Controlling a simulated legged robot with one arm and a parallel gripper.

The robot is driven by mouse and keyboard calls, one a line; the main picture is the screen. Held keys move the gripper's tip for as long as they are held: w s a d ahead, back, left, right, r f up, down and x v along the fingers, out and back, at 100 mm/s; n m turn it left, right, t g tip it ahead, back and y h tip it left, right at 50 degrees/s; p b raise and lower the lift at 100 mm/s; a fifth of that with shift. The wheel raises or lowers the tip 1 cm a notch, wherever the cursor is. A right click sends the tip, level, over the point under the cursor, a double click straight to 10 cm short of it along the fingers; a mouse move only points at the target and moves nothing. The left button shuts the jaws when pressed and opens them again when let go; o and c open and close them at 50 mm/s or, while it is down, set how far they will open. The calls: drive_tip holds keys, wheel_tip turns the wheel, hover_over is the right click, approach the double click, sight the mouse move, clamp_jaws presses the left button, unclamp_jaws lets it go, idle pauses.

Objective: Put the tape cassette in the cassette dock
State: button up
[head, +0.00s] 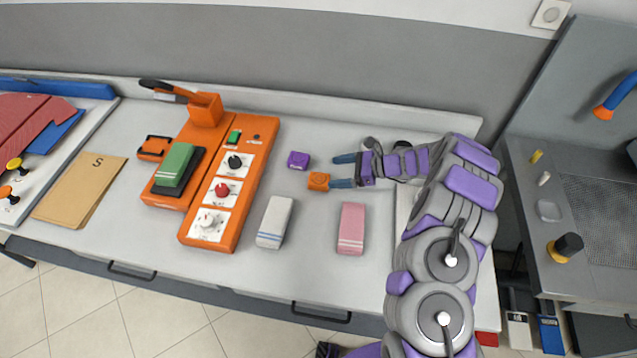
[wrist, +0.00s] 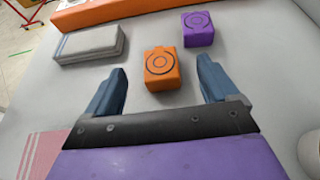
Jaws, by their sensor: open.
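Two small cassette-like blocks with ring marks lie on the white table. The orange block (head: 318,181) is near my fingertips, and the purple block (head: 298,159) is farther left. My gripper (head: 343,171) is open and empty, pointing left. In the wrist view the orange block (wrist: 160,70) appears between the fingertips (wrist: 162,66), and the purple block (wrist: 198,30) lies beyond, to the right. I cannot tell the gripper's exact height. A small orange holder with a dark recess (head: 154,147), perhaps the cassette dock, is at the orange machine's left side.
The orange machine (head: 255,165) with knobs and a lever holds a green-topped block (head: 174,164). A white-grey block (head: 275,222) and a pink block (head: 351,228) lie in front. A tan envelope (head: 80,190) lies at left.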

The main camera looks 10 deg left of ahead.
sight(313, 178)
drive_tip(key=shift+x, duration=1.6)
drive_tip(key=b+x, duration=0.1)
drive_tip(key=x, duration=0.3)
drive_tip(key=shift+s+a+f+b, duration=0.1)
drive_tip(key=shift+a+f+b, duration=0.05)
drive_tip(key=shift+f+b, duration=0.35)
drive_tip(key=shift+a+f, duration=0.1)
drive_tip(key=shift+a, duration=0.2)
drive_tip(key=shift+d, duration=0.15)
drive_tip(key=c, duration=1.2)
drive_tip(key=shift+o, duration=0.2)
